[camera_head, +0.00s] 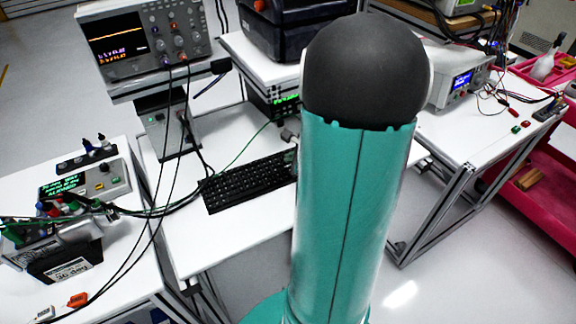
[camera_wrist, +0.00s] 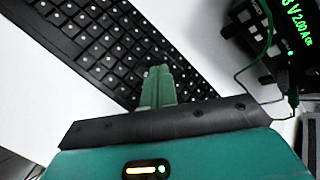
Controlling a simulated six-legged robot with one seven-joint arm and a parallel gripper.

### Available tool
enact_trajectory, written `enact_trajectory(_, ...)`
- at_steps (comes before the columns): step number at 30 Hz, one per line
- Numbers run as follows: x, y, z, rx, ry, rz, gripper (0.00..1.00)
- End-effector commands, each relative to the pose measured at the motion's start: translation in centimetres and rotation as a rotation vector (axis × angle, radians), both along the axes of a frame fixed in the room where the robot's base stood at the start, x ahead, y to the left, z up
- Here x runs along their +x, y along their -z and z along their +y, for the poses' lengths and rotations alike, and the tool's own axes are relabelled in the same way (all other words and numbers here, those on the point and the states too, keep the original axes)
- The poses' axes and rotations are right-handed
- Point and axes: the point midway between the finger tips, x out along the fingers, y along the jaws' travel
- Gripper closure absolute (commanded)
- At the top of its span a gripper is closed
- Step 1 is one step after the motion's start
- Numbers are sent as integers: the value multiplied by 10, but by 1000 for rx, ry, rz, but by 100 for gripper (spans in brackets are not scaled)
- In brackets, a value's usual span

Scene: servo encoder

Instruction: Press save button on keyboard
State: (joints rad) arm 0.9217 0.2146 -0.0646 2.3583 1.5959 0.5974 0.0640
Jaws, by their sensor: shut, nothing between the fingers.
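A black keyboard (camera_head: 248,182) lies on the white table in the head view, its right end hidden behind my arm. It also fills the upper left and middle of the wrist view (camera_wrist: 100,42). My gripper (camera_wrist: 159,72) shows in the wrist view with its green fingers shut together and empty. The fingertips overlap the keys near the keyboard's lower edge in that view. I cannot tell whether they touch a key. The key labels are too small to read, so the save button cannot be picked out. My gripper is hidden behind my arm in the head view.
An oscilloscope (camera_head: 143,40) stands behind the keyboard at left. A device with a green display (camera_wrist: 288,35) and a green cable lies right of the keyboard in the wrist view. Black cables (camera_head: 150,210) hang left of the keyboard. The white table (camera_head: 240,240) is bare in front.

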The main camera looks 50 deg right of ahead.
Motion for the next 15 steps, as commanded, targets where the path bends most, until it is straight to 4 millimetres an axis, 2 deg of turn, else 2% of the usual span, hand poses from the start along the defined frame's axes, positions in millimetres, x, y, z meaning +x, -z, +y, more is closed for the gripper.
enact_trajectory(15,0,8,0,0,0,0,100)
